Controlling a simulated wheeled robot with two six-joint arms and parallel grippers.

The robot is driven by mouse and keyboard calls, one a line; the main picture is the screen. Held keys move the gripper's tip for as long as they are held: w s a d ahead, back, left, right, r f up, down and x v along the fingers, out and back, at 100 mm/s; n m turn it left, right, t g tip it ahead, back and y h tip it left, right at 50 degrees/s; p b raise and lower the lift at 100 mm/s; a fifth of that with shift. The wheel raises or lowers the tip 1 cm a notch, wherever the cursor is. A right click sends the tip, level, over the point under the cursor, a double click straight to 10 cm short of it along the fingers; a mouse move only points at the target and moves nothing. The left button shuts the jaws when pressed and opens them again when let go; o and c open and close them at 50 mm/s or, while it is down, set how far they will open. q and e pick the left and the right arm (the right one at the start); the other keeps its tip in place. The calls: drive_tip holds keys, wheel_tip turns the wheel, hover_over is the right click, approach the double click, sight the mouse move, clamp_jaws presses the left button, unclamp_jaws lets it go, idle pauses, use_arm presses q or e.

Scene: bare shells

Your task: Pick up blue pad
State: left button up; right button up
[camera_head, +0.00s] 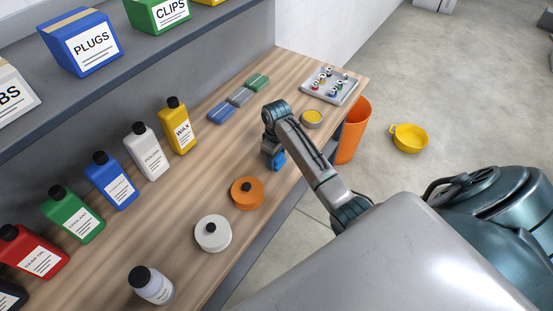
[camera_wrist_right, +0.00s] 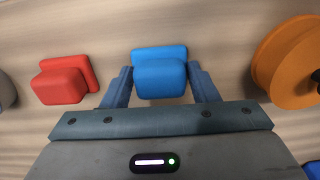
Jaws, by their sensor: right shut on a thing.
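The blue pad (camera_wrist_right: 160,75) sits between the two fingers of my right gripper (camera_wrist_right: 160,88) in the right wrist view. The fingers are shut on it. In the head view the blue pad (camera_head: 277,160) shows just below my right gripper (camera_head: 273,153), near the front edge of the wooden bench. I cannot tell whether the pad still touches the bench. My left gripper is not in view.
A red pad (camera_wrist_right: 64,80) lies left of the gripper in the wrist view. A yellow tin (camera_head: 312,118) and tray (camera_head: 330,86) stand beyond. Bottles line the back.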

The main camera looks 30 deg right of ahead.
sight(277, 157)
drive_tip(key=shift+r, duration=0.1)
drive_tip(key=shift+r+b, duration=0.55)
drive_tip(key=shift+b, duration=0.05)
drive_tip(key=shift+s+a+r+b, duration=0.1)
drive_tip(key=shift+s+r+b, duration=0.1)
drive_tip(key=shift+r+b, duration=0.25)
drive_tip(key=shift+s+r+b, duration=0.2)
drive_tip(key=shift+r+b, duration=0.15)
drive_tip(key=shift+r, duration=0.15)
drive_tip(key=s, duration=0.1)
drive_tip(key=s+a+b, duration=0.1)
drive_tip(key=s, duration=0.1)
drive_tip(key=shift+s+r, duration=0.1)
drive_tip(key=shift+s, duration=0.1)
drive_tip(key=s+a+r+p, duration=0.1)
drive_tip(key=s+a+p, duration=0.1)
drive_tip(key=s, duration=0.9)
drive_tip(key=shift+a+r+p, duration=0.35)
drive_tip(key=shift+a+p, duration=0.05)
drive_tip(key=shift+a, duration=0.1)
drive_tip(key=shift+s, duration=0.15)
